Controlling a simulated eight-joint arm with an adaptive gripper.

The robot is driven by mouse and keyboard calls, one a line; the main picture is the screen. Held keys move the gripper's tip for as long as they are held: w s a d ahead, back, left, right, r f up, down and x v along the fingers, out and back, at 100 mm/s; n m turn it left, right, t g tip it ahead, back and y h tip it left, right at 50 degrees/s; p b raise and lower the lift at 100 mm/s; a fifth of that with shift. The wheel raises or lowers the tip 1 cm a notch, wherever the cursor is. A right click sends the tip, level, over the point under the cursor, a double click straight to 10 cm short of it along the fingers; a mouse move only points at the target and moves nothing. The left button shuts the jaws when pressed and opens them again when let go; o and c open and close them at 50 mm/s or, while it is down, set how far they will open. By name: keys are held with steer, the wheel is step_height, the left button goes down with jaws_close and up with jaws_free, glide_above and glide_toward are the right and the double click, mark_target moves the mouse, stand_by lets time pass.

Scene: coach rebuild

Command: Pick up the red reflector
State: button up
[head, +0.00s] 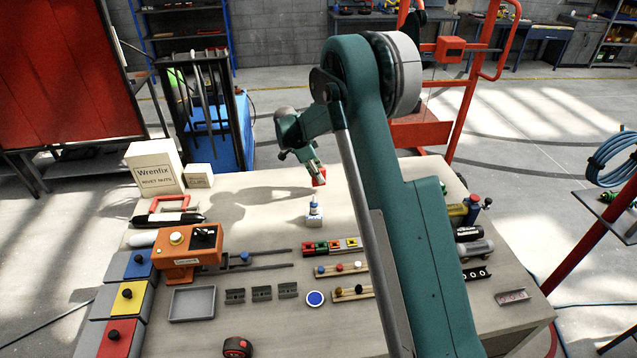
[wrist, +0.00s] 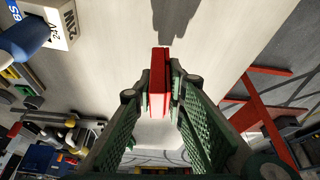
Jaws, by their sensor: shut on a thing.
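The red reflector (wrist: 157,98) is a small red block between the two green fingers of my gripper (wrist: 160,90) in the wrist view. The fingers press on its two sides. In the head view my gripper (head: 317,180) is over the far part of the workbench, and a bit of the red reflector (head: 321,174) shows at its tip. The reflector looks held above the bench top; the exact height is hard to tell.
A small white block with a blue-and-white piece (head: 314,213) stands on the workbench (head: 262,200) just nearer than the gripper. White boxes (head: 155,168) stand at the back left.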

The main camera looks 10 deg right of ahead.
mark_target(322, 169)
steer(key=shift+r, duration=3.05)
